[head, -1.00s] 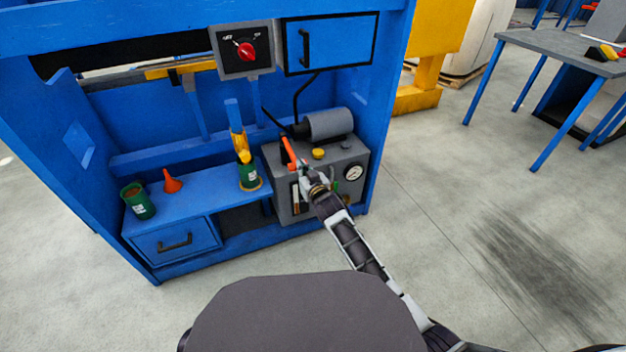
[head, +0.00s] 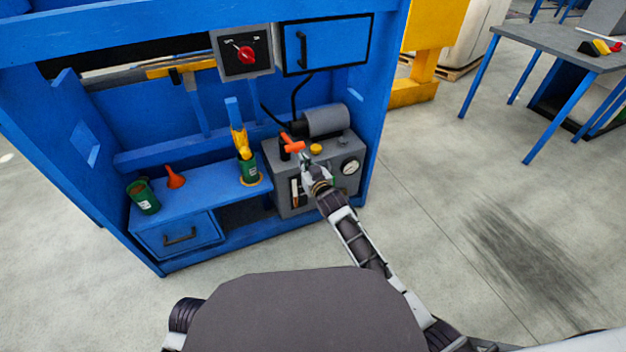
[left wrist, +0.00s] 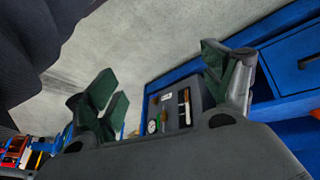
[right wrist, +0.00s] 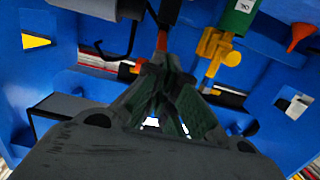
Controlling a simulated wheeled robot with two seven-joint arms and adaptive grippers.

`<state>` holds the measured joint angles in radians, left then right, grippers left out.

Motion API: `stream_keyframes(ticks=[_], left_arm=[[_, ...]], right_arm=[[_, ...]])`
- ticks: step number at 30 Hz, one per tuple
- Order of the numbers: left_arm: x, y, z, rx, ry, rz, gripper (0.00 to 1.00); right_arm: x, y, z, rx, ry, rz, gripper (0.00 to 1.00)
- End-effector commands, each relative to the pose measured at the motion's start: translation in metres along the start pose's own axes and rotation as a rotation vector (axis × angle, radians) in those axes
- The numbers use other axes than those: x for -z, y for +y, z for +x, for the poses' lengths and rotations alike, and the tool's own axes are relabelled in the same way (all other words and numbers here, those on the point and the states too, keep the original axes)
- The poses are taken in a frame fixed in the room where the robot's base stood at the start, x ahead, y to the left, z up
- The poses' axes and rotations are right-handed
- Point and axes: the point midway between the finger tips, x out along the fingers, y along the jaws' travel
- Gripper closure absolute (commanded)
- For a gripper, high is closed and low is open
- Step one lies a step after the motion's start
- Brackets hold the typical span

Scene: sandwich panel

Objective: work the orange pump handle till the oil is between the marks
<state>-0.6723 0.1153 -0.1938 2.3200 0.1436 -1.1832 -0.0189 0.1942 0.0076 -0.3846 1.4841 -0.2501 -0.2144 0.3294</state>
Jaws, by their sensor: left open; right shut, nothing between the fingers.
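My left gripper (left wrist: 162,85) is open and empty, away from the unit.
A round gauge (head: 351,166) and a yellow cap (head: 316,149) are on the unit. An orange funnel (head: 175,177) and green cans (head: 146,201) stand on the blue bench to the left. A red knob (head: 246,54) is above.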

Motion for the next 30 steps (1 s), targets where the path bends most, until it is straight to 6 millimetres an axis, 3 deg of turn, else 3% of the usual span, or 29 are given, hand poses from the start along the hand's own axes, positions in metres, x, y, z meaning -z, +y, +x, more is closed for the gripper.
stream_keyframes(ticks=[21,30], left_arm=[[0.011,-0.005,-0.042,0.047,-0.077,0.022,0.18],[0.013,-0.005,-0.054,0.057,-0.099,0.026,0.18]], right_arm=[[-0.017,0.000,-0.059,0.000,-0.001,0.000,1.00],[-0.021,0.000,-0.074,0.000,0.001,0.000,1.00]])
